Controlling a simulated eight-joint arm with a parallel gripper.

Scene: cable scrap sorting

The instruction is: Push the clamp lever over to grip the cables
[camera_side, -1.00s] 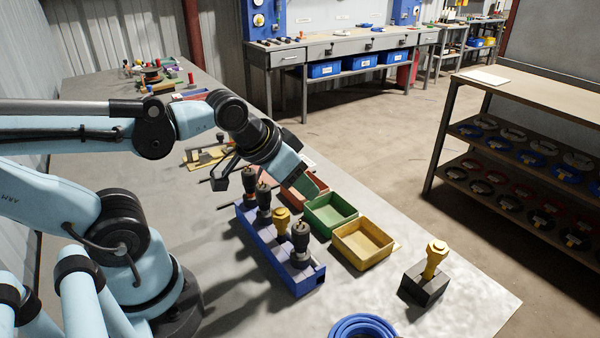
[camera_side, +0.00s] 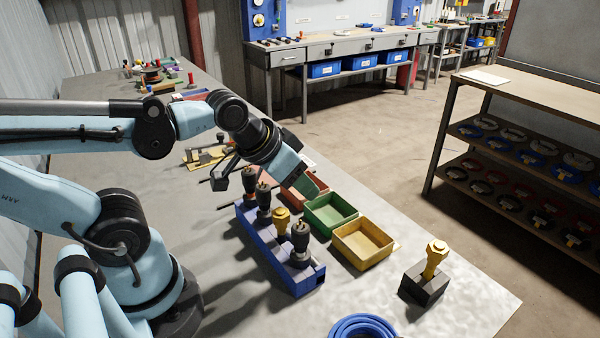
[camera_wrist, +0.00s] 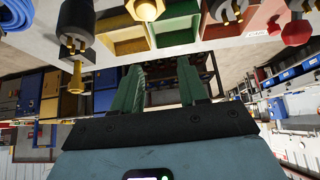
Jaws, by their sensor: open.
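A small yellow plate with grey and dark metal fittings (camera_side: 203,157) lies on the table behind my forearm; it looks like the clamp, but its lever and any cables in it are too small and partly hidden to make out. My gripper (camera_side: 311,189) points down and to the right over the red and green trays, away from that plate. In the wrist view its two green fingers (camera_wrist: 160,88) stand apart with nothing between them. A red knobbed part (camera_wrist: 295,30) shows at the right of the wrist view; I cannot tell what it belongs to.
A blue rack (camera_side: 282,256) holds upright black and yellow plugs near my gripper. Red, green (camera_side: 331,228) and yellow (camera_side: 362,256) trays line up beside it. A yellow plug (camera_side: 435,258) stands in a black block near the table's right edge. A blue cable coil (camera_side: 362,328) lies in front.

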